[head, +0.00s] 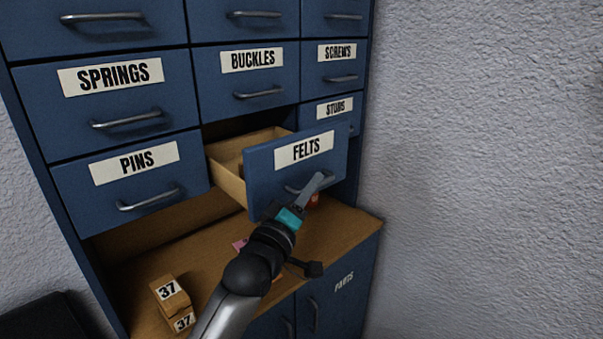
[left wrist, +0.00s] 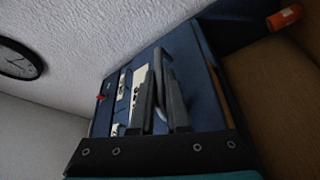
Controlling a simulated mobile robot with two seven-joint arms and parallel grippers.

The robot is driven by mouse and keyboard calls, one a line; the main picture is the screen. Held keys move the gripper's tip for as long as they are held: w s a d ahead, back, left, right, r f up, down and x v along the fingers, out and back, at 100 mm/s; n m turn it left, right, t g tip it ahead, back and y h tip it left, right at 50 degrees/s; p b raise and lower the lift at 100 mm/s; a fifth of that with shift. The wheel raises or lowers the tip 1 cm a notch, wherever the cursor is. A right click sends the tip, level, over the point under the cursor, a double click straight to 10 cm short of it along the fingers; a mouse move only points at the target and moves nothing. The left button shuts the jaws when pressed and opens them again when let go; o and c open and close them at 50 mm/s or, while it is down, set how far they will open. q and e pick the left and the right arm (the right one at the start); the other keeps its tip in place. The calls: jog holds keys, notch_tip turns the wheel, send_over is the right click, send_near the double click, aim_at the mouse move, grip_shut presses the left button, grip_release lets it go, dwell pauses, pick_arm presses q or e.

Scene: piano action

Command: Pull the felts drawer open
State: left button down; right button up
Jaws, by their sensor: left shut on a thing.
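The blue felts drawer (head: 268,178), labelled FELTS, stands well out from the cabinet. Its pale wooden side and part of its inside show in the head view. My left gripper (head: 314,186) is at the drawer's front, shut on its metal handle (head: 293,190). In the left wrist view the two dark fingers (left wrist: 162,90) are around the handle (left wrist: 160,122), close to the blue front. The fingers hide part of the handle. My right gripper is in neither view.
The pins drawer (head: 110,192), buckles drawer (head: 220,82) and studs drawer (head: 313,113) around it are shut. Below is a wooden shelf (head: 130,270) with wooden blocks (head: 162,297) marked 37, a pink item (head: 240,244) and an orange-red item (head: 314,201). A textured wall (head: 480,170) stands at right.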

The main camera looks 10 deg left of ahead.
pick_arm(q)
jog(key=shift+d, duration=0.1)
jog(key=c, duration=1.2)
grip_release()
jog(key=shift+s, duration=0.2)
jog(key=v, duration=1.5)
jog(key=shift+b, duration=0.3)
